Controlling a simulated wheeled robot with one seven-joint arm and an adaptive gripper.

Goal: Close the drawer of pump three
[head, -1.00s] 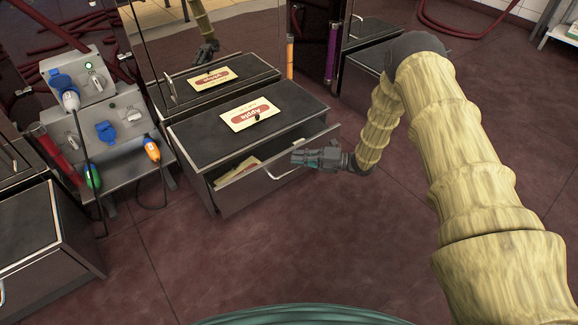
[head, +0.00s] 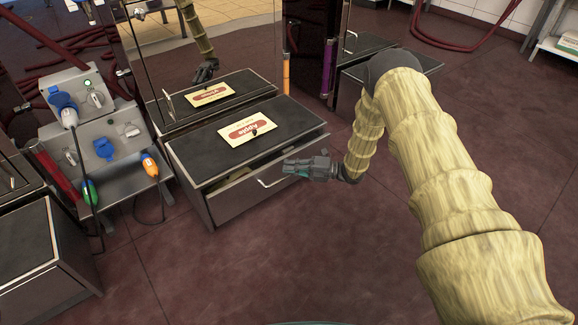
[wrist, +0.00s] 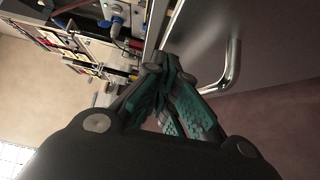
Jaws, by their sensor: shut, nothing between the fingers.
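The drawer (head: 240,199) is in the low dark cabinet (head: 202,149) at the middle of the head view. It stands open by a small gap, with part of its inside showing at the left. Its silver bar handle (head: 272,183) is on the front, and a handle (wrist: 235,65) fills the right of the wrist view. My gripper (head: 289,168) is shut and empty, with its fingertips close to the drawer front beside the handle. I cannot tell whether they touch it. No pump number is readable.
An Apple label card (head: 246,129) lies on the cabinet top. A mirror-like panel (head: 215,50) stands behind it. At the left are grey socket boxes (head: 105,135) with cables, and another dark cabinet (head: 35,255). The red floor in front is clear.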

